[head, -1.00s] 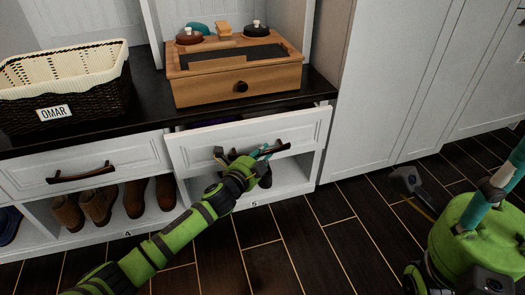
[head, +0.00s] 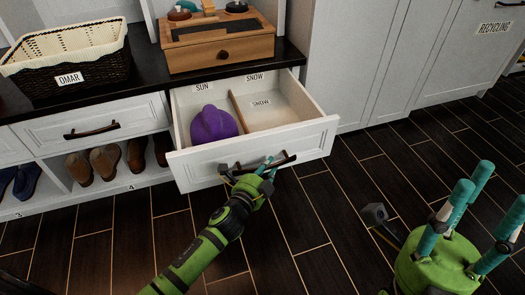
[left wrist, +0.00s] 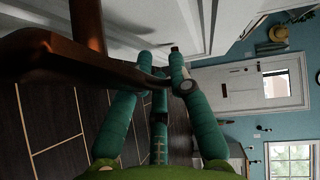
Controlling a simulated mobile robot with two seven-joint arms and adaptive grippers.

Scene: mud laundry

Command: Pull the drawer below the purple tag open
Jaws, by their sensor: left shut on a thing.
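The drawer (head: 200,166) under the wooden box is pulled well out, showing its inside. A purple rounded thing (head: 212,124) lies in its left compartment; I make out no purple tag. My left gripper (head: 266,168) is shut on the drawer's dark curved handle (head: 289,158). In the left wrist view, teal fingers (left wrist: 160,85) close around the bronze handle (left wrist: 60,62). My right gripper (head: 478,190) is at the lower right, its teal fingers spread and empty, away from the drawer.
A wooden box (head: 217,52) and a wicker basket (head: 80,84) marked OMAR stand on the dark counter (head: 150,88). A shut drawer (head: 100,128) is to the left, above shoes (head: 105,160). White cabinet doors (head: 355,60) stand right. The dark floor (head: 330,230) in front is clear.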

